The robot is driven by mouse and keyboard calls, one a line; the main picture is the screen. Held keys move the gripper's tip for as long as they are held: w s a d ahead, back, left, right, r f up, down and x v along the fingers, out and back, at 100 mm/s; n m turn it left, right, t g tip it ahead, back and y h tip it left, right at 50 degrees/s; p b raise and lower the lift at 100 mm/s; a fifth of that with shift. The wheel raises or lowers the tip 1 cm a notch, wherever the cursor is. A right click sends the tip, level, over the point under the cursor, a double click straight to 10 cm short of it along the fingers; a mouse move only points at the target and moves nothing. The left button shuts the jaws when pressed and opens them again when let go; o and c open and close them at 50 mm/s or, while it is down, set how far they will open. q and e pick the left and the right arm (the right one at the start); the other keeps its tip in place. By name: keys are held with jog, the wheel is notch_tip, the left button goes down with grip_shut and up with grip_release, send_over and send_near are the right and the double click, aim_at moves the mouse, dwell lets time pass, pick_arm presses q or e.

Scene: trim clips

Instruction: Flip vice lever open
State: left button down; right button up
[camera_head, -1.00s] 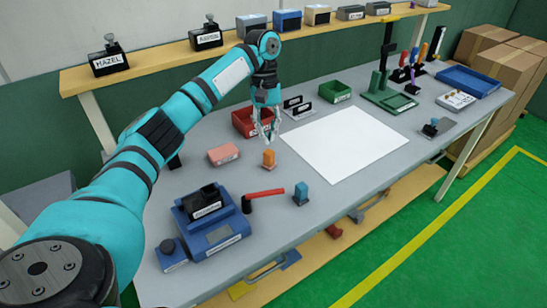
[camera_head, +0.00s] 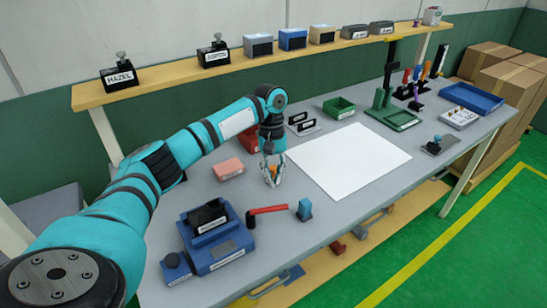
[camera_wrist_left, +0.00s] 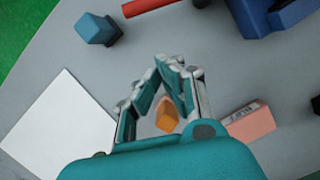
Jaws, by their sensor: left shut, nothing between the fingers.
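The blue vice (camera_head: 222,246) stands near the table's front left. Its red lever (camera_head: 268,210) points right from a dark pivot at the vice's side. Part of the lever (camera_wrist_left: 150,5) shows at the top of the left wrist view, with part of the vice (camera_wrist_left: 268,15) to its right. My left gripper (camera_head: 272,182) is shut and empty, behind the lever in the head view and apart from it. An orange block (camera_wrist_left: 167,115) shows between its finger links in the wrist view; in the head view the gripper mostly hides it. My right gripper is not in view.
A small blue block (camera_head: 304,210) stands just beyond the lever's free end. A pink block (camera_head: 228,169) lies left of my gripper. A red bin (camera_head: 250,139) is partly hidden behind my arm. A flat white sheet (camera_head: 350,160) covers the table's middle.

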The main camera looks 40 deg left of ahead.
pick_arm(q)
jog(key=shift+s+d+f+p, duration=0.35)
jog(key=shift+s+d+f, duration=0.05)
jog(key=shift+s+d, duration=0.15)
jog(key=shift+s+d+f+p, duration=0.3)
jog(key=shift+s+d+f, duration=0.05)
jog(key=shift+s+d, duration=0.4)
jog(key=shift+d, duration=0.05)
jog(key=shift+s+d+f, duration=0.15)
jog(key=shift+d, duration=0.05)
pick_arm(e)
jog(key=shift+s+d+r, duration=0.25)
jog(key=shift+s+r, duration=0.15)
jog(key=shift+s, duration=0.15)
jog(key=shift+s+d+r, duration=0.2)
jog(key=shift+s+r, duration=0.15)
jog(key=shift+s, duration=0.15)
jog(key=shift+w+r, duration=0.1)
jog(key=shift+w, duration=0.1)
